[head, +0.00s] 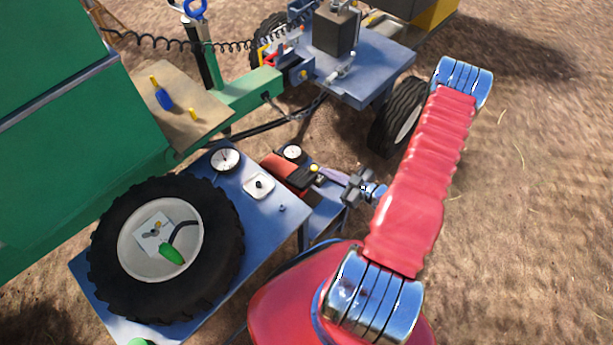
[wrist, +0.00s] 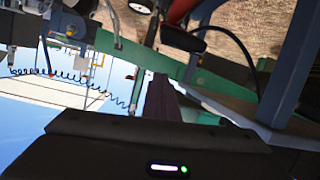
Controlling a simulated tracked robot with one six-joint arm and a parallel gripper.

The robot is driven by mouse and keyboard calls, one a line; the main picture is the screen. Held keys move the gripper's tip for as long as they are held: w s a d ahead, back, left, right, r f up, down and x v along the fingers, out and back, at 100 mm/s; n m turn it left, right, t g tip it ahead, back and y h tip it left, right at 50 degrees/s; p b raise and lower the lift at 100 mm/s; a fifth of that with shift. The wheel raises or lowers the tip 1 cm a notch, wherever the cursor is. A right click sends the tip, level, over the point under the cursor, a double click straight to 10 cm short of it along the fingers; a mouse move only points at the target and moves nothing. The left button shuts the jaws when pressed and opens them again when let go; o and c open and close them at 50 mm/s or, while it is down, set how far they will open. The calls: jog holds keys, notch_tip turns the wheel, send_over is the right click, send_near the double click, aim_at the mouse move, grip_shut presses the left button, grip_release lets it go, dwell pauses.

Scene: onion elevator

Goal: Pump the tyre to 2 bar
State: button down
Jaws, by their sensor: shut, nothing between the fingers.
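The tyre (head: 108,240) is black with a pale hub and lies flat on a blue table. A white card and a green-handled piece (head: 172,253) with a dark hose lie in its hub. A red compressor (head: 284,173) with a black end and a yellow button (head: 314,167) stands beyond the table. A white dial gauge (head: 292,152) sits on it; its reading is too small to tell. My gripper (head: 326,172) is shut and empty, its purple fingers close to the yellow button; contact cannot be told. The fingers also show in the wrist view (wrist: 161,98).
Another round gauge (head: 225,160) and a white square plate with a black knob (head: 258,186) are on the blue table (head: 285,222). A green trailer body (head: 60,140) stands left. A blue wheeled cart (head: 375,55) stands behind. Bare soil lies right.

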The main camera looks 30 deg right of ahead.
jog(key=a+r+g, duration=0.1)
jog(key=s+a+r+m+g+h, duration=0.1)
jog(key=r, duration=0.1)
jog(key=a+r+m+g+h, duration=0.1)
jog(key=shift+s+r, duration=0.15)
jog(key=shift+s, duration=0.05)
dwell(0.6)
send_over(307, 180)
jog(key=w, duration=0.1)
jog(key=f, duration=0.5)
jog(key=shift+a+f, duration=0.15)
jog(key=shift+a, duration=0.1)
jog(key=shift+w+f, duration=0.25)
jog(key=shift+f, duration=0.05)
jog(key=shift+s+d+f, duration=0.1)
jog(key=shift+s+f, duration=0.25)
jog(key=shift+f, duration=0.5)
jog(key=shift+s+d+f, duration=0.1)
jog(key=shift+s+f, duration=0.2)
jog(key=shift+f, duration=0.55)
jog(key=shift+s+f, duration=0.1)
jog(key=shift+f, duration=0.05)
